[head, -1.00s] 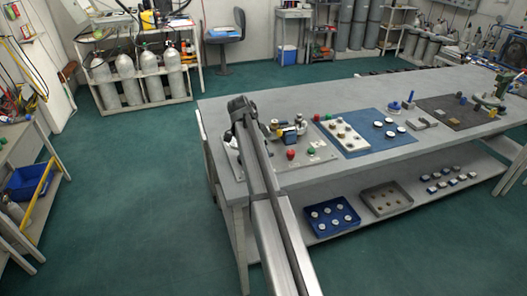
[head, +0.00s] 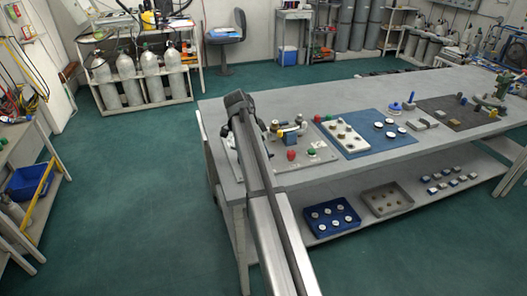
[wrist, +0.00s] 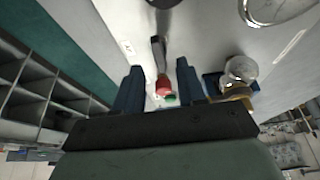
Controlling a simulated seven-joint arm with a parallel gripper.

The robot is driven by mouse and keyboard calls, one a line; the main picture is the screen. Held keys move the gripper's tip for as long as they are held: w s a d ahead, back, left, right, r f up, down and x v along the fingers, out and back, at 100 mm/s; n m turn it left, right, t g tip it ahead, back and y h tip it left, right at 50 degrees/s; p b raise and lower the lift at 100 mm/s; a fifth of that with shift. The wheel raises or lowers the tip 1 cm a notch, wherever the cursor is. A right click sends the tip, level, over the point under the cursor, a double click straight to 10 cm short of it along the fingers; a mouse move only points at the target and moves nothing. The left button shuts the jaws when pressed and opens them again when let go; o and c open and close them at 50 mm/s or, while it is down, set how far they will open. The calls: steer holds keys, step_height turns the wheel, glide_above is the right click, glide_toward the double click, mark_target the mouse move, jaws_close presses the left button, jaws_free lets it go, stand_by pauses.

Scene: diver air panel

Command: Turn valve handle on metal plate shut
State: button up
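The metal plate (head: 322,157) lies on the near left of the bench, partly hidden behind my arm. It carries a red knob (head: 291,155), a green knob (head: 311,150) and a blue-and-brass fitting (head: 290,134). In the wrist view, a dark lever-like handle (wrist: 158,50) reaches down between my fingers, with a red end or knob (wrist: 163,88) in line with it; I cannot tell if they join. My gripper (wrist: 159,65) is open, with gaps on both sides of the handle. In the head view, my arm hides the handle and most of the gripper.
In the wrist view, a round gauge (wrist: 240,69) and blue-and-brass fitting (wrist: 213,84) stand close beside the right finger. A blue mat (head: 370,146) with a tray of knobs lies right of the plate. Open floor (head: 120,200) lies left of the bench.

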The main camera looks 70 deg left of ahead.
steer(key=v, duration=1.1)
steer(key=shift+s+r, duration=0.1)
